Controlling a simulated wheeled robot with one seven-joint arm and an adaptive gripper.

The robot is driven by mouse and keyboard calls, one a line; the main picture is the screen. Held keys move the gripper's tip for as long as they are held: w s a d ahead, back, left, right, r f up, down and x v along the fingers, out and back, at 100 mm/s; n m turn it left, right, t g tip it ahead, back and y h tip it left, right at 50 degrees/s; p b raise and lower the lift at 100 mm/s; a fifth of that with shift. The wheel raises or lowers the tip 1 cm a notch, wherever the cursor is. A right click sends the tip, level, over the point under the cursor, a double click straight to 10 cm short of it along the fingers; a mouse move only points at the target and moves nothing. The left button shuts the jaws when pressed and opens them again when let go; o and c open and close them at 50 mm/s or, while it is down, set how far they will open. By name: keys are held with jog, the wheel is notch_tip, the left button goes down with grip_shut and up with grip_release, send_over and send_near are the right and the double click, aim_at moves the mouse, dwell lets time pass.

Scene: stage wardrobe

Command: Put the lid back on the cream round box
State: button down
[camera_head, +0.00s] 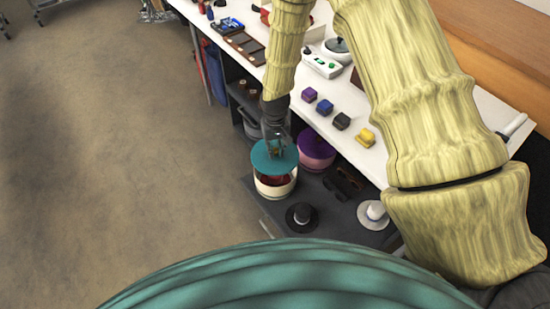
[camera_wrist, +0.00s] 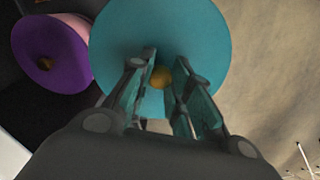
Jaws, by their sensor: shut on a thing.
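The cream round box (camera_head: 274,190) stands on a low dark shelf, with something dark red showing inside its open top. The teal round lid (camera_head: 264,158) is just above the box, slightly off to its upper left, and a gap shows at the front between them. My gripper (camera_head: 275,149) is shut on the lid's small knob. In the wrist view the teal lid (camera_wrist: 205,40) fills the upper middle, and the brass-coloured knob (camera_wrist: 161,77) sits between my fingertips (camera_wrist: 160,75). The lid hides the box in that view.
A pink round box with a purple lid (camera_head: 316,146) stands close behind and right; its lid (camera_wrist: 50,52) also shows in the wrist view. A black hat (camera_head: 301,215), a white hat (camera_head: 374,213) and dark glasses (camera_head: 348,182) lie on the shelf (camera_head: 335,217).

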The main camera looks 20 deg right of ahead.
aim_at(275, 158)
jog(key=shift+w+d+f+b, duration=0.1)
jog(key=shift+w+f+b, duration=0.1)
jog(key=shift+f, duration=0.4)
jog(key=shift+w+d+f+b, duration=0.1)
jog(key=shift+w+f+b, duration=0.1)
jog(key=shift+f, duration=0.4)
jog(key=shift+f+b, duration=1.7)
jog(key=shift+f, duration=0.55)
jog(key=shift+f+b, duration=0.3)
jog(key=shift+f, duration=0.6)
jog(key=shift+p, duration=0.4)
jog(key=shift+f, duration=0.2)
jog(key=c, duration=1.2)
grip_release()
jog(key=shift+c, duration=0.2)
jog(key=o, duration=0.5)
